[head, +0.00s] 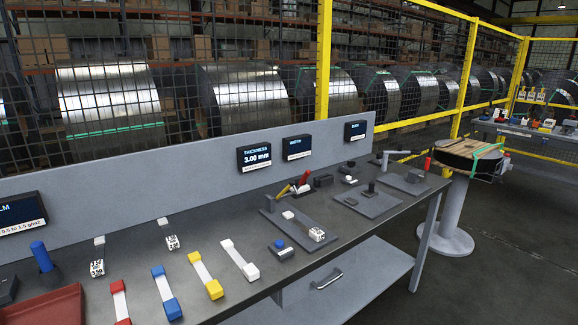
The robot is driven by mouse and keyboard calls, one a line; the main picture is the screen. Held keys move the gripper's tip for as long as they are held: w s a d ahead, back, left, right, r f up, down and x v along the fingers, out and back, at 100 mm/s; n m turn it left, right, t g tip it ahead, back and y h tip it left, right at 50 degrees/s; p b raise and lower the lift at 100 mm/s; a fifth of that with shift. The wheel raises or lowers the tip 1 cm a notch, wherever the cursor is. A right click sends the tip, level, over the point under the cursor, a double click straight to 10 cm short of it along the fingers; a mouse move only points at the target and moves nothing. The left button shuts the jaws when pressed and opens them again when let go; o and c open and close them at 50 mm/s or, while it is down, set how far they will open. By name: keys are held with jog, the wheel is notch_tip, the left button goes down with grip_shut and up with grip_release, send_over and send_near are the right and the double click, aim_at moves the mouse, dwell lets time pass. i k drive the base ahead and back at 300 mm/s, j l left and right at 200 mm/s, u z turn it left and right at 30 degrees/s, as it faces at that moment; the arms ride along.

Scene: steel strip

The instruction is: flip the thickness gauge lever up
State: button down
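The thickness display (255,156) on the back panel reads 3.00 mm. In front of it on the bench, a grey base plate (303,222) carries a small upright post (270,203) and a white labelled block (316,234). A yellow handle-like piece (283,191) slants up just behind the post, and a red piece (304,179) tilts up beside it. I cannot tell clearly which of these is the gauge lever, or its exact position. My gripper is not in view.
The dark bench (215,270) holds red, blue, yellow and white strip-like samples at the front left. A second plate (367,202) with small fixtures lies to the right. A round stand (447,240) is beyond the bench's right end.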

aim_at(291, 183)
jog(key=i+l, duration=0.7)
jog(key=i, duration=0.15)
